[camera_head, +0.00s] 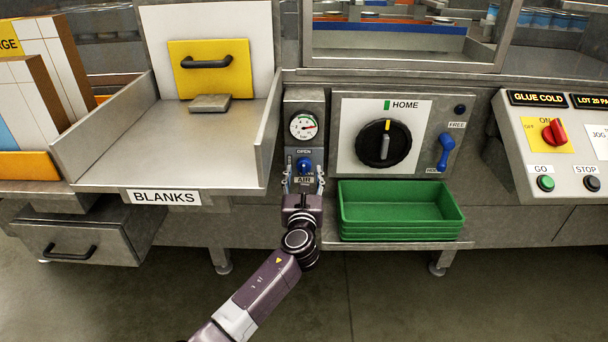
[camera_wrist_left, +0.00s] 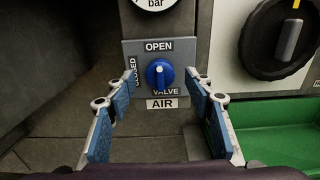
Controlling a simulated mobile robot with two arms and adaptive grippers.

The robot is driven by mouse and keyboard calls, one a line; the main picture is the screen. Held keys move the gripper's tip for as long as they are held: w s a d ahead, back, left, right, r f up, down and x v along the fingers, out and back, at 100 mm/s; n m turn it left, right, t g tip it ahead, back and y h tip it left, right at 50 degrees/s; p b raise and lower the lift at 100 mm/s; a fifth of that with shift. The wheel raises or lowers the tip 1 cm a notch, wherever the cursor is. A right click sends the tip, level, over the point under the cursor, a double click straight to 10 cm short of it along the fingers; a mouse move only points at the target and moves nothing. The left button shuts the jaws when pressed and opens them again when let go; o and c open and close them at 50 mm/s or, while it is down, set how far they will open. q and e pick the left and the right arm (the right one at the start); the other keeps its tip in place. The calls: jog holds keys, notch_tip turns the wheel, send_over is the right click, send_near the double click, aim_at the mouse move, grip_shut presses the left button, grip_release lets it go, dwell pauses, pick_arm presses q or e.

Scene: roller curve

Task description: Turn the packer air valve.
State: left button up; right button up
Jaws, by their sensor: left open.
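The air valve is a blue round knob (camera_head: 304,165) on a grey plate marked OPEN at the top, below a pressure gauge (camera_head: 303,126). In the left wrist view the knob (camera_wrist_left: 160,73) has a white mark pointing up towards OPEN; CLOSED is printed at its left. My left gripper (camera_head: 303,180) is open in front of the plate. In the left wrist view its two blue-padded fingers (camera_wrist_left: 161,84) stand to the left and right of the knob, with visible gaps. I cannot tell how far the tips are from the plate. My right gripper is out of view.
A green tray (camera_head: 400,233) sits right of my left gripper. Above it is a panel with a black HOME dial (camera_head: 383,144) and a blue lever (camera_head: 446,151). The BLANKS chute (camera_head: 108,165) is at the left. A control console (camera_head: 560,150) stands at the right.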

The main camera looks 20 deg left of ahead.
pick_arm(q)
jog(key=shift+x, duration=0.8)
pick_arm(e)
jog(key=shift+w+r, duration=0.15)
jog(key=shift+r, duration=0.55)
pick_arm(q)
jog(key=c, duration=1.2)
jog(key=shift+o, duration=0.2)
